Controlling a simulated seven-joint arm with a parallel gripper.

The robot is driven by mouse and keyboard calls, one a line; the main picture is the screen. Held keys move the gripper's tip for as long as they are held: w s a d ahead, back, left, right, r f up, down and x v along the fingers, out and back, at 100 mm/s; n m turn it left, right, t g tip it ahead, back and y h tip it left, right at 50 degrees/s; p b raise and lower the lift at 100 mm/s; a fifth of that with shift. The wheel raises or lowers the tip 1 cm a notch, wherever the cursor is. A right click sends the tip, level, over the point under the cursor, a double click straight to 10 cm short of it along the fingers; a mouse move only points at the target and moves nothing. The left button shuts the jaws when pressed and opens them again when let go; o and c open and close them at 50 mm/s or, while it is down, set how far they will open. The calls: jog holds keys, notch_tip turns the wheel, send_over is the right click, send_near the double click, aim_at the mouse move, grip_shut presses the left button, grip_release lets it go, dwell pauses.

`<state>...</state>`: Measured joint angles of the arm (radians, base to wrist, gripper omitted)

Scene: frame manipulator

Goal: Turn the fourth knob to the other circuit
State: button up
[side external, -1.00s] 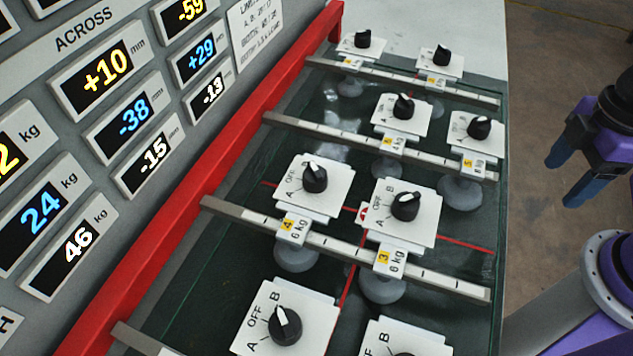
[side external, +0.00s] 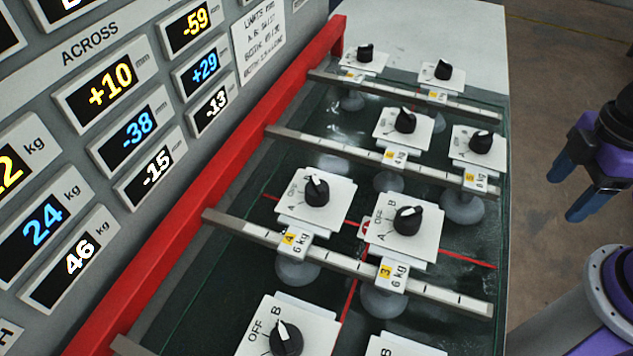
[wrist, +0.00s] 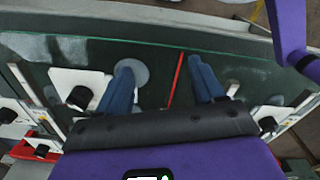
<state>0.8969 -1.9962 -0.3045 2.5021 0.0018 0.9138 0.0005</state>
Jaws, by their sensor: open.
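The knob labelled 4 (side external: 316,190) is black with a white pointer mark. It stands on a white plate with A and OFF lettering, and a yellow 4 and "6 kg" tag in front. My gripper (side external: 573,194) is at the right of the side view, open and empty, well apart from this knob. In the wrist view my gripper (wrist: 160,64) shows two blue fingers spread over the dark panel, with nothing between them.
The knob labelled 3 (side external: 407,220) is close to the right of knob 4. Several similar knobs stand on metal rails (side external: 350,258) across the dark panel. A red bar (side external: 190,205) and a grey display board (side external: 75,130) border the left side.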

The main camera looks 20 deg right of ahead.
jog(key=shift+a, duration=0.1)
dwell(0.7)
notch_tip(320, 180, up, 11)
jog(key=m, duration=1.4)
send_over(318, 182)
notch_tip(318, 182, down, 17)
jog(key=shift+r, duration=0.2)
jog(key=c, duration=1)
